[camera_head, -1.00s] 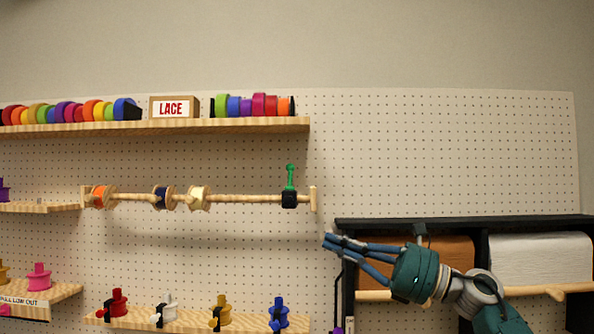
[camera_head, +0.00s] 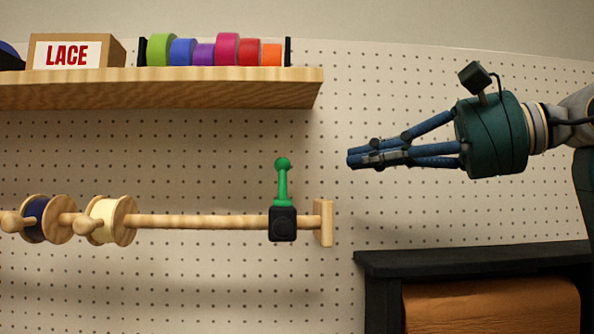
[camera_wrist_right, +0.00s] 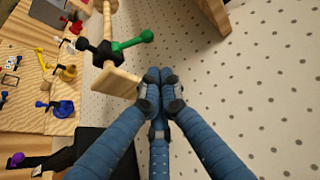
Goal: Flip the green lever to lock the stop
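The green lever (camera_head: 282,180) stands upright on the black stop (camera_head: 283,223), near the right end of the wooden rod (camera_head: 190,222). My right gripper (camera_head: 352,160) is to the right of the lever and a little above the rod, apart from both, with its fingers pointing left. Its fingertips are together with nothing between them. In the right wrist view the gripper (camera_wrist_right: 160,82) shows beside the rod's end block, with the green lever (camera_wrist_right: 134,42) and black stop (camera_wrist_right: 104,52) just beyond the fingertips. My left gripper is not in view.
Cream (camera_head: 110,220) and dark blue (camera_head: 38,218) spools sit on the rod at left. A wooden shelf (camera_head: 170,88) with ribbon rolls and a LACE box (camera_head: 75,52) is above. A black cabinet (camera_head: 470,258) stands below right. The pegboard between is bare.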

